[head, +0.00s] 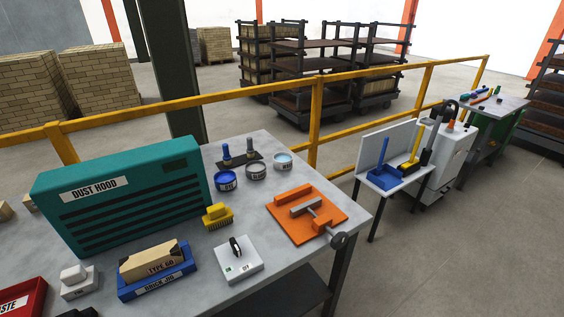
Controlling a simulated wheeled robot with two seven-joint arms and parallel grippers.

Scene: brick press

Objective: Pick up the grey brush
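The grey brush (251,150) stands upright at the back of the grey workbench (185,272), on a dark mat (240,161). A similar brush with a blue handle (226,152) stands just left of it on the same mat. A grey pot (256,172) stands just in front of the grey brush, and its lower end is small in this view. Neither of my grippers shows in the head view.
Near the brush stand a blue pot (225,181) and a pale pot (284,162). The teal dust hood (120,205) rises left. A yellow brush (217,215), an orange fixture (306,215), a switch box (238,260) and a brick jig (157,282) occupy the bench. A yellow rail (230,92) runs behind.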

